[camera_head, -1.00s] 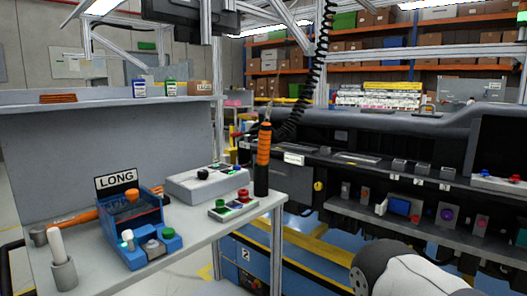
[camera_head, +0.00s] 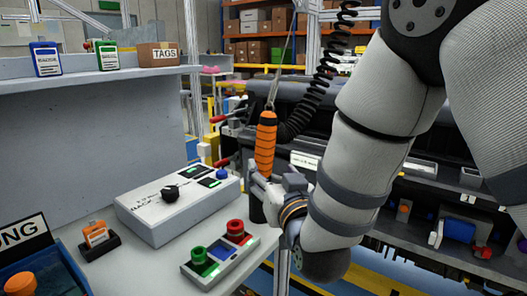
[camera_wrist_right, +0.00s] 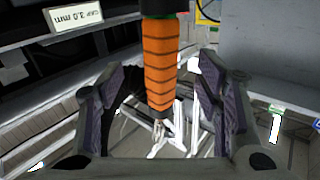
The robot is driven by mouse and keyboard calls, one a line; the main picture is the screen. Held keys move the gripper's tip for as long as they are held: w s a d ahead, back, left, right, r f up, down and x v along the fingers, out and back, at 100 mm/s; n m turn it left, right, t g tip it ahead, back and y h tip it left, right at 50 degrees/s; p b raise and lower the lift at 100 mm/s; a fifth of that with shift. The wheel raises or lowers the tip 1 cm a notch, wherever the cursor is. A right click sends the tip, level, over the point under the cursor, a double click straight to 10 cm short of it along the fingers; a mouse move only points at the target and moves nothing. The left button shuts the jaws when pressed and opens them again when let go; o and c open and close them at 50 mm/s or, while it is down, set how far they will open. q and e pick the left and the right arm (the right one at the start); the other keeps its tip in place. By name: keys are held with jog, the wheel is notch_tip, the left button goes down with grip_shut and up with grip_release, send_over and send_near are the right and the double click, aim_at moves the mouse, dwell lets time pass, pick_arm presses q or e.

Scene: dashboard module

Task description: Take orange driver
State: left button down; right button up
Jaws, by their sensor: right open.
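The orange driver (camera_head: 265,142) hangs or stands upright at the right edge of the grey bench, with a thin tip or cable above it. A black cylinder (camera_head: 257,208) below it is partly hidden by my right gripper (camera_head: 262,186). In the right wrist view the orange driver (camera_wrist_right: 159,66) lies between the two spread fingers of my right gripper (camera_wrist_right: 166,100), with gaps on both sides. The fingers are open and not closed on it. My left gripper is not in view.
A white control box (camera_head: 178,204) with a black knob and a small button panel (camera_head: 219,254) sit on the bench left of my right gripper. A black coiled cable (camera_head: 308,105) hangs behind the driver. A dark dashboard module stands to the right.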

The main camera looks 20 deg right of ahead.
aim_at(266, 162)
jog(key=w, duration=0.8)
jog(key=shift+d, duration=0.1)
jog(key=shift+r, duration=0.1)
grip_shut()
